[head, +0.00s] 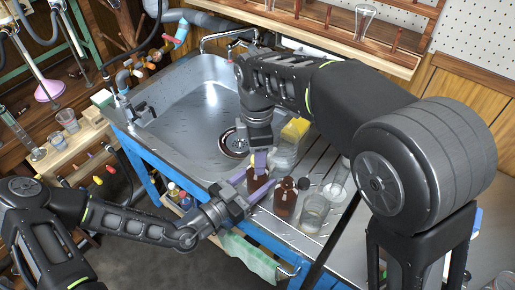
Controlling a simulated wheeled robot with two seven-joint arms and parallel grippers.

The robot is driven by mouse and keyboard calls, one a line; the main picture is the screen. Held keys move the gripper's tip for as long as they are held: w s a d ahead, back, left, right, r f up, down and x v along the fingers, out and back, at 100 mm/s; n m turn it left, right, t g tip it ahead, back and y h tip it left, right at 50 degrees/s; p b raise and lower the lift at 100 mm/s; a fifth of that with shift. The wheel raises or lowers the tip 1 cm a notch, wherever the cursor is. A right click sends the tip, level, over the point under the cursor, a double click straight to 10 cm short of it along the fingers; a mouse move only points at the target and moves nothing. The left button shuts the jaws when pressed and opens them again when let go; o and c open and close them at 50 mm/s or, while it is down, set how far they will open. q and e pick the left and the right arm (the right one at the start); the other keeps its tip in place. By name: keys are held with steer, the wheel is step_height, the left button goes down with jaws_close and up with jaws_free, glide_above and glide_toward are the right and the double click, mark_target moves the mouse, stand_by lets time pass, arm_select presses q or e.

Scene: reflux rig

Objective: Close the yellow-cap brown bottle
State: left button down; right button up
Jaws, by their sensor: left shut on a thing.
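A brown bottle (256,184) stands at the sink's front edge, partly hidden by my grippers. My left gripper (256,182) comes in from the left, with its purple fingers on either side of this bottle and shut on it. My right gripper (260,162) points down directly above the bottle's top. Its fingers are small and partly hidden, so I cannot tell whether they are open or hold a cap. No yellow cap shows clearly on the bottle. A second brown bottle (285,199) stands just to the right, close to the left gripper's fingertip.
Clear glass jars (314,212) stand right of the bottles on the metal drainboard. A yellow block (295,130) lies behind the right gripper. The sink basin (190,110) is open to the left. A green towel (250,257) hangs at the front.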

jaws_close()
stand_by(0.5)
steer(key=m, duration=2.1)
steer(key=shift+o, duration=0.3)
jaws_free()
